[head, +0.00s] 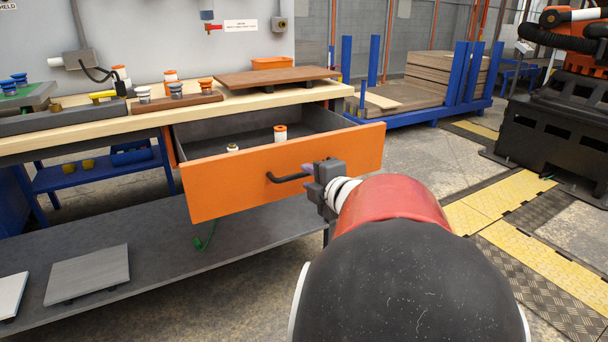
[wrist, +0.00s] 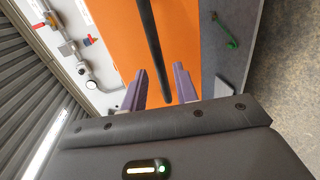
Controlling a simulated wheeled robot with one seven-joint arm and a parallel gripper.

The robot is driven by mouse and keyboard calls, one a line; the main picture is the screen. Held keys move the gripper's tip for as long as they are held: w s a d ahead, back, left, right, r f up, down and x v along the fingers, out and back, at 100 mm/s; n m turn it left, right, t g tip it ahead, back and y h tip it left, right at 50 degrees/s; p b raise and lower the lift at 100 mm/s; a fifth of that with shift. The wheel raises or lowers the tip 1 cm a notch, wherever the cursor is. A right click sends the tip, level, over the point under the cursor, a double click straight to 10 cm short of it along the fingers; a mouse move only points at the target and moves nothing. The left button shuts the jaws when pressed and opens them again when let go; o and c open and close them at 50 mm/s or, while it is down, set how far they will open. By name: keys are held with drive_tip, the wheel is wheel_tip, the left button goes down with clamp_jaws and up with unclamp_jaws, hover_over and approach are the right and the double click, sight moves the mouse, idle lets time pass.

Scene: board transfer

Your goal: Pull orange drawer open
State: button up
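The orange drawer (head: 235,185) under the workbench stands pulled out, with its grey inside showing from above in the head view. Its front also fills part of the wrist view (wrist: 180,40). A black bar handle (head: 284,178) sits on the drawer front; in the wrist view the handle (wrist: 150,40) runs down between my two fingers. My gripper (head: 311,168) is at the right end of the handle. In the wrist view my gripper (wrist: 160,84) has its purple fingers apart, with a small gap seen on each side of the bar.
A white-and-orange jar (head: 280,133) and a smaller pale-topped item (head: 233,148) are in the drawer. The wooden benchtop (head: 140,121) holds jars and a brown board (head: 272,78). A grey lower shelf (head: 170,245) lies below. Blue racks (head: 460,75) stand behind right.

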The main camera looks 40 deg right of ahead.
drive_tip(key=v, duration=0.4)
drive_tip(key=shift+w, duration=0.1)
idle(0.3)
drive_tip(key=a+m+g+h, duration=0.2)
drive_tip(key=a+m+g, duration=0.2)
drive_tip(key=a+m, duration=0.65)
drive_tip(key=s+a+f+m+g+y, duration=0.2)
drive_tip(key=s+a+f+y, duration=0.1)
drive_tip(key=a, duration=0.6)
drive_tip(key=s+a+f+m+g+y, duration=0.2)
drive_tip(key=s+a+f+m+g, duration=0.1)
drive_tip(key=s+a+f, duration=0.2)
drive_tip(key=s+a, duration=0.2)
drive_tip(key=a, duration=0.2)
drive_tip(key=shift+a+f+g+y, duration=0.15)
drive_tip(key=shift+f+g+y, duration=0.15)
drive_tip(key=shift+f+y, duration=0.1)
